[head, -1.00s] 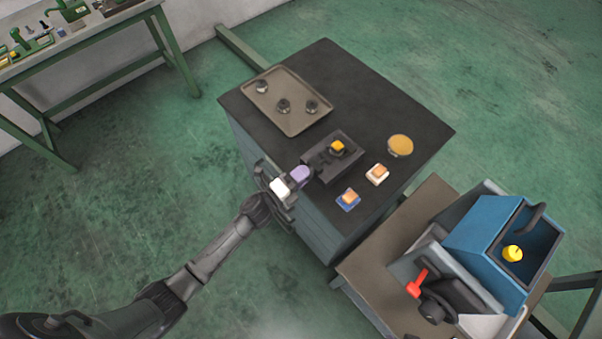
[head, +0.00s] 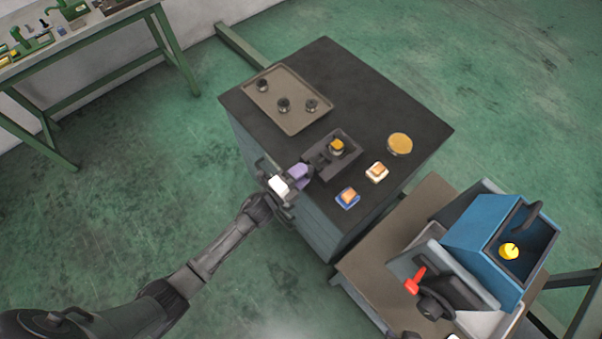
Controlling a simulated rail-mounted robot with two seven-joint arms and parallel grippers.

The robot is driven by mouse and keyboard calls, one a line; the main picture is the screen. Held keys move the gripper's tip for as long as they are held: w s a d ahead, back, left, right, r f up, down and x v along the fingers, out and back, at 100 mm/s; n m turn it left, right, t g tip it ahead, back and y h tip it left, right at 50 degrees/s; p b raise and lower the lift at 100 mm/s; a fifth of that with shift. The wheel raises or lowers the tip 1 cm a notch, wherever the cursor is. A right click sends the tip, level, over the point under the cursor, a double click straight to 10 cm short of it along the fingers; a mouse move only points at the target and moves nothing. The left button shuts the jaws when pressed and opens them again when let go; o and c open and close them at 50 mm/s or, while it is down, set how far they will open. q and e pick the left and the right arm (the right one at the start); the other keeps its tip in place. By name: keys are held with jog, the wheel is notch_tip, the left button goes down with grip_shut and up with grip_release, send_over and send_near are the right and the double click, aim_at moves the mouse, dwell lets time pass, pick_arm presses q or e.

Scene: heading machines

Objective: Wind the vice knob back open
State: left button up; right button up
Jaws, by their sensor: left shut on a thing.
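The dark vice (head: 345,163) sits on the black top of the cabinet, with a yellow-topped part (head: 337,146) in it. Its purple knob (head: 299,172) points toward the cabinet's near left edge. My left gripper (head: 289,180) is at the knob, shut on it, with the fingers partly covering it. My left arm reaches in from the lower left. My right gripper is not seen.
A tray (head: 271,112) with three dark round parts lies at the back of the cabinet top. A tan disc (head: 400,144), a white block (head: 377,172) and a blue block (head: 348,198) lie near the vice. A blue machine (head: 487,240) with a red lever (head: 415,281) stands at right.

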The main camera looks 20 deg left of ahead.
pick_arm(q)
jog(key=o, duration=0.9)
jog(key=b+v, duration=0.1)
jog(key=v, duration=1.2)
jog(key=shift+s+a, duration=0.15)
jog(key=shift+s, duration=0.25)
